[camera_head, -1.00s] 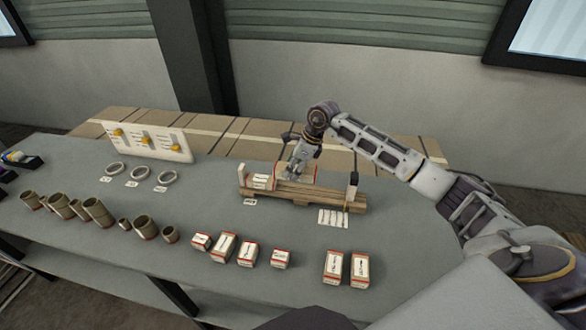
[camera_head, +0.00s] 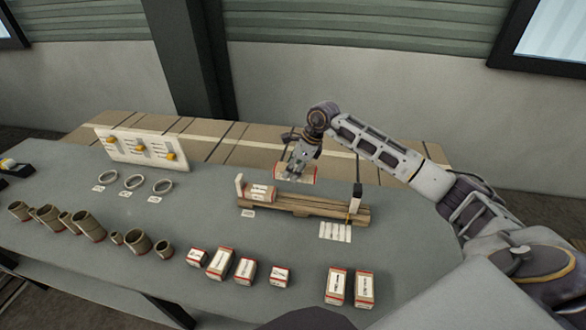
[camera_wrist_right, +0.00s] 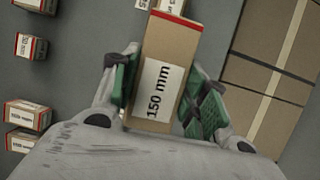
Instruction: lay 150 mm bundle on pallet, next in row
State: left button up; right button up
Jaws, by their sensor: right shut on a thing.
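My right gripper (camera_head: 297,172) is shut on a tan bundle (camera_head: 310,174) with red edges. In the right wrist view the held bundle (camera_wrist_right: 170,55) has a white label reading "150 mm" and lies between the green finger pads (camera_wrist_right: 165,95). In the head view it is over or just behind the wooden pallet (camera_head: 322,209), apart from it as far as I can tell. One labelled bundle (camera_head: 260,193) lies at the pallet's left end, beside a white upright stop (camera_head: 239,186). The pallet to its right looks bare. My left gripper is not in view.
A dark post with a white block (camera_head: 355,196) stands at the pallet's right end. Several bundles (camera_head: 220,263) stand in front, with tubes (camera_head: 87,227) and rings (camera_head: 133,181) at left. A white board (camera_head: 140,147) stands behind. Large cartons (camera_head: 250,152) lie behind the pallet.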

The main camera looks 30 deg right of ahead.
jog(key=shift+f, duration=0.15)
jog(key=shift+f+b, duration=0.75)
jog(key=shift+f, duration=0.8)
jog(key=shift+f+b, duration=1.05)
jog(key=shift+f, duration=1.25)
jog(key=shift+f, duration=0.2)
jog(key=shift+f+b, duration=1.7)
jog(key=shift+f, duration=0.25)
jog(key=shift+f, duration=0.3)
jog(key=o, duration=1.2)
jog(key=shift+c, duration=0.2)
